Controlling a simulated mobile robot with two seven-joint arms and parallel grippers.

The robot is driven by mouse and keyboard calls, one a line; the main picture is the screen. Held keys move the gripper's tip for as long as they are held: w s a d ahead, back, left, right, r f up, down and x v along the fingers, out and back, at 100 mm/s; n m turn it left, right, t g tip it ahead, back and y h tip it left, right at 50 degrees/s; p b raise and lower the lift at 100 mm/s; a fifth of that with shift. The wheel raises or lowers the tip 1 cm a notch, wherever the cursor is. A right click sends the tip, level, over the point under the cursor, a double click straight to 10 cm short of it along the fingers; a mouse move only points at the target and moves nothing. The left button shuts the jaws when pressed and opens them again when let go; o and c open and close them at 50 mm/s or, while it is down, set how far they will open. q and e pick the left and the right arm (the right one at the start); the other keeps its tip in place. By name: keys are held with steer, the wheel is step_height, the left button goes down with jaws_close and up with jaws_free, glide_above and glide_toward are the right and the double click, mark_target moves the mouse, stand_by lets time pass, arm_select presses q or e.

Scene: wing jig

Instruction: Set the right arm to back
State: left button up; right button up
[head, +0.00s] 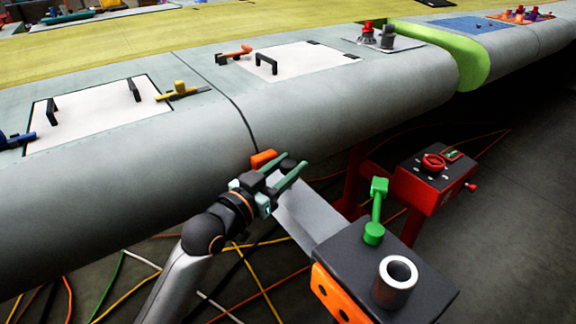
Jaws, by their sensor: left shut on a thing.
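My left gripper (291,167) has teal fingers and reaches in from the bottom left, just below the wing's front edge. My right gripper and right arm are not in view.
The grey wing (190,120) with white panels (295,60) runs across above the gripper. At right stand a dark-topped box (345,255) with a green lever (376,212) and metal tube (395,275), and a red box (420,195). Cables lie on the floor.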

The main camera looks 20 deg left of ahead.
arm_select(q)
jaws_close()
stand_by(0.8)
